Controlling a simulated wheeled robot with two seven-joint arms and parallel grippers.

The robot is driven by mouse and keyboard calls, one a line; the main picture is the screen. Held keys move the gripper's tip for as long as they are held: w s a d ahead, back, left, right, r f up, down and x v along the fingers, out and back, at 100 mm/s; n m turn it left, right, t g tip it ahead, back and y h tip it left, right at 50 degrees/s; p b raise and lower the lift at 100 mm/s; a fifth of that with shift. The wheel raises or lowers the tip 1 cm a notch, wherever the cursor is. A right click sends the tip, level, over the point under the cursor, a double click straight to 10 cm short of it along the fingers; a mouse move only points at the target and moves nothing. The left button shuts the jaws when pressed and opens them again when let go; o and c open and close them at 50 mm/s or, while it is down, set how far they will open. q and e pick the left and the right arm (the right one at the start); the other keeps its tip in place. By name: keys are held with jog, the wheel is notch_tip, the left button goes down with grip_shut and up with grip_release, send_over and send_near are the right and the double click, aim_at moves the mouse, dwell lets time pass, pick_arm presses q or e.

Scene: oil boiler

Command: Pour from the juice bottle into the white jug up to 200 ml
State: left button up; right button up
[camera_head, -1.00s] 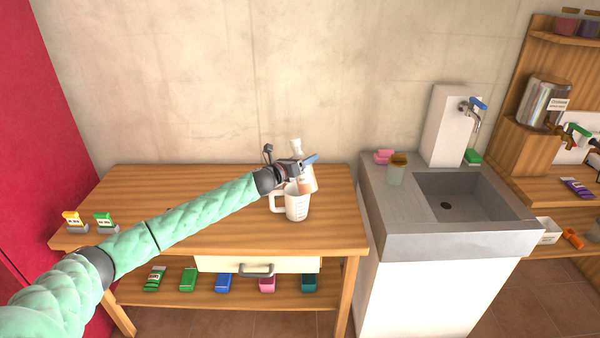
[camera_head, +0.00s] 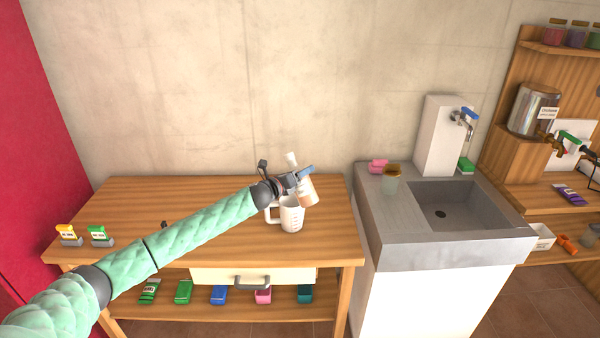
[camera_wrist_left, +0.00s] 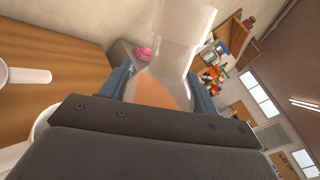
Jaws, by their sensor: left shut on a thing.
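The juice bottle (camera_head: 308,190) is clear with a white neck and holds some orange juice. It leans, its neck up and to the left in the head view. My left gripper (camera_head: 302,178) is shut on the bottle above the table, behind the white jug (camera_head: 291,216). The wrist view shows the bottle (camera_wrist_left: 165,90) between the fingers, with juice in its body. The jug stands upright on the table, its handle to the left; its level cannot be read. Part of the jug (camera_wrist_left: 45,122) shows at the wrist view's left. My right gripper is not in view.
The wooden table (camera_head: 130,205) has free room left of the jug. Two small packs (camera_head: 68,234) stand at its left end. A drawer (camera_head: 215,274) and a shelf are below. The sink (camera_head: 455,210) with a cup (camera_head: 391,180) is to the right.

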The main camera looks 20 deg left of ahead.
pick_arm(q)
jog(key=shift+r, duration=0.1)
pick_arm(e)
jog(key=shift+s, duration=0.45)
